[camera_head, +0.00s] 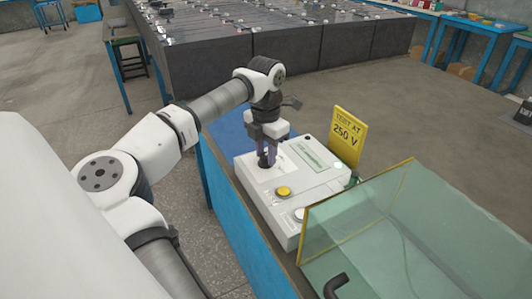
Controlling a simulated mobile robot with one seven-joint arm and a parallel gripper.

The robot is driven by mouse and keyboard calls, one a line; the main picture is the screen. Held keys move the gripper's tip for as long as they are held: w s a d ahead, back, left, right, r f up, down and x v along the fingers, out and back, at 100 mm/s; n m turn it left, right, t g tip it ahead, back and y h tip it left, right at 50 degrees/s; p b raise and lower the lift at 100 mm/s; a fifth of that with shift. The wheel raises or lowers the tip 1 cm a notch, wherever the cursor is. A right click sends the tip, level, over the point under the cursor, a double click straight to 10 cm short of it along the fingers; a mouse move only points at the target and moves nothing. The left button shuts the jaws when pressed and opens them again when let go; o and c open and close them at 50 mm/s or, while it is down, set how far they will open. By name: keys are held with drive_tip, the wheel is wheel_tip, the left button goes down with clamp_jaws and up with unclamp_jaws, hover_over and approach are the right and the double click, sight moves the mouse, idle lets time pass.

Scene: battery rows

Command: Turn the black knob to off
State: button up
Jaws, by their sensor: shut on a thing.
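The black knob (266,160) sits on the top face of a white tester box (264,196), near its left side. My gripper (267,153) points down over it, with its fingers around the knob and shut on it. The fingers and palm hide much of the knob, so its pointing direction cannot be told. A yellow button (284,191) and a pale round button (299,214) are on the same face, nearer the camera. A greenish label or display (312,154) is at the box's far right.
A yellow sign (348,134) reading "TEST AT 250 V" stands behind the box. A glass tank (400,235) with yellow edging stands close at the right. The blue bench (235,215) edge is on the left. Dark battery rows (290,45) fill the background.

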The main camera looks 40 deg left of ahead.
sight(265, 155)
drive_tip(key=n+b, duration=0.1)
drive_tip(key=n, duration=0.5)
drive_tip(key=shift+n, duration=0.3)
idle(0.4)
drive_tip(key=o, duration=1)
drive_tip(key=shift+c, duration=0.2)
drive_tip(key=shift+r, duration=0.1)
wheel_tip(265, 155, up, 14)
drive_tip(key=p, duration=0.9)
drive_tip(key=shift+f+p, duration=0.2)
drive_tip(key=shift+p, duration=0.2)
